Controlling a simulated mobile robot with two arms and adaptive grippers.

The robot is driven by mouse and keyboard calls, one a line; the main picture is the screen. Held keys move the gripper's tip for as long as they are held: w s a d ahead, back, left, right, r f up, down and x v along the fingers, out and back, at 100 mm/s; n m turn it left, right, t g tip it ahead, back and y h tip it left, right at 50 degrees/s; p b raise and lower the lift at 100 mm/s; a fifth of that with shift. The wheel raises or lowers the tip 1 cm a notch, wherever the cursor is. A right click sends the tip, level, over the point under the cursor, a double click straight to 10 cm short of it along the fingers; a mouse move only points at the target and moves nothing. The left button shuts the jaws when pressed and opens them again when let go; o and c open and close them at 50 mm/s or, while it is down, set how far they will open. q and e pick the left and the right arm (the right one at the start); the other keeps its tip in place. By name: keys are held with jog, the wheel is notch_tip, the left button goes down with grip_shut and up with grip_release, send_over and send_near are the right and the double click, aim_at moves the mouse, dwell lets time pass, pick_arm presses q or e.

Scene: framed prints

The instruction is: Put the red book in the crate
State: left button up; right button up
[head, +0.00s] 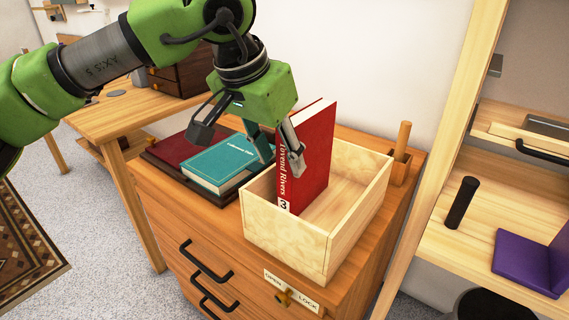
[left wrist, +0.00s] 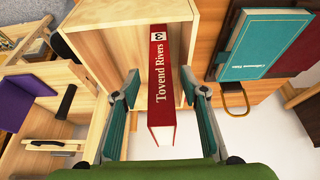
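The red book (head: 313,157), with "Tovend Rivers" on its spine, stands upright inside the pale wooden crate (head: 285,235), toward the crate's left side. In the left wrist view the red book (left wrist: 161,85) lies between the two fingers of my left gripper (left wrist: 159,80), with a gap on each side. The crate (left wrist: 118,55) shows behind it there. In the head view my left gripper (head: 249,148) is open, above and left of the book, with one finger in front of its spine. My right gripper is in neither view.
A small wooden holder (head: 400,170) stands behind the crate. A shelf with a purple object (head: 525,260) and black cylinder (head: 462,203) is at right.

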pick_arm(q)
jog(key=shift+v, duration=1.1)
jog(key=p+v, duration=0.1)
jog(key=v, duration=0.4)
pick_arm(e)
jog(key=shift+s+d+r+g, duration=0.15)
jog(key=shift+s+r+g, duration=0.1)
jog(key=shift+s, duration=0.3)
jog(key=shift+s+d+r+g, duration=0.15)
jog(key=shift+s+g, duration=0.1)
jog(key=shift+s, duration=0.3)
pick_arm(q)
jog(key=shift+d, duration=0.1)
